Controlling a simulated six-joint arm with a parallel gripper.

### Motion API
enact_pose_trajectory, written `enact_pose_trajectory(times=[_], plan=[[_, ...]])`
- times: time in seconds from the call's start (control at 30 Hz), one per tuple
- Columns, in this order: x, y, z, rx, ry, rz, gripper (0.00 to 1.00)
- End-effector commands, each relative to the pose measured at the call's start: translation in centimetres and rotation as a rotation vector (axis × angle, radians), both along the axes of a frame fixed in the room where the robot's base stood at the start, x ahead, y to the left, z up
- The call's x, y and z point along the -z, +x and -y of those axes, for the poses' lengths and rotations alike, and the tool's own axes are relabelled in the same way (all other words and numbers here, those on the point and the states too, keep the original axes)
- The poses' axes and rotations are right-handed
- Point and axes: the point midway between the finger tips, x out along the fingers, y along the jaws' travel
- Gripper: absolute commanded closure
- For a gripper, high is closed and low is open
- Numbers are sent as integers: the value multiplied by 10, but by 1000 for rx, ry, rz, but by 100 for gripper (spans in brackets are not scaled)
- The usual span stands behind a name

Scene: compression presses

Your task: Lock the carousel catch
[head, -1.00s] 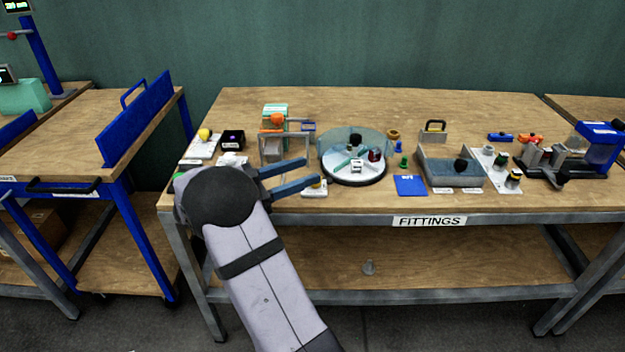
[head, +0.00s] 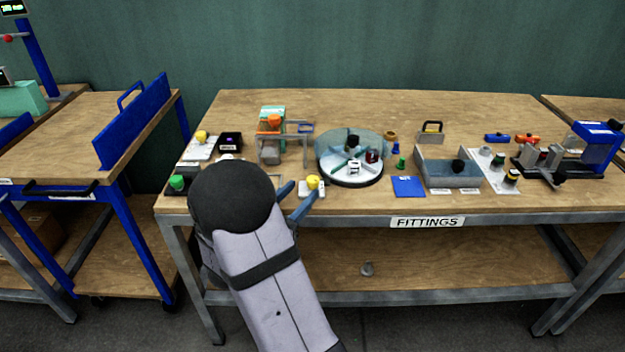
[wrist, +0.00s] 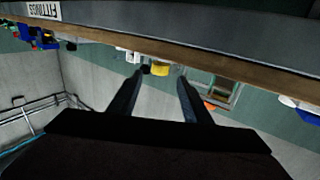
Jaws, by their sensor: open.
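The carousel (head: 350,176) is a round white disc with a dark rim and clear bluish walls, standing on the fittings table. A yellow knob (head: 312,182) on a small white base (head: 305,193) sits at its front left; it looks like the catch, but its lock state cannot be told. My gripper (head: 306,188) is open at the table's front edge, its blue fingers reaching toward the yellow knob. In the wrist view, which is upside down, the yellow knob (wrist: 161,69) shows between the fingertips of my gripper (wrist: 160,77), and contact cannot be told.
A frame with an orange knob (head: 274,120) stands behind, left of the carousel. A green button (head: 177,182) is at the left front. A blue pad (head: 408,186) and a grey tray (head: 455,178) lie right. My arm hides part of the front left table.

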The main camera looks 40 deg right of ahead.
Motion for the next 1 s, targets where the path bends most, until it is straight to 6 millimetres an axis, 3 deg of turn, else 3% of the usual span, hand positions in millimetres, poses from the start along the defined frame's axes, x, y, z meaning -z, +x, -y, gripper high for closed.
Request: enact_pose_trajectory(times=[0.5,0.9,0.93,1.0], plan=[[0,14,58,3,-1,-1,56],[0,16,65,1,-1,-2,56],[0,16,65,1,-1,-2,58],[0,16,65,1,-1,-2,75]])
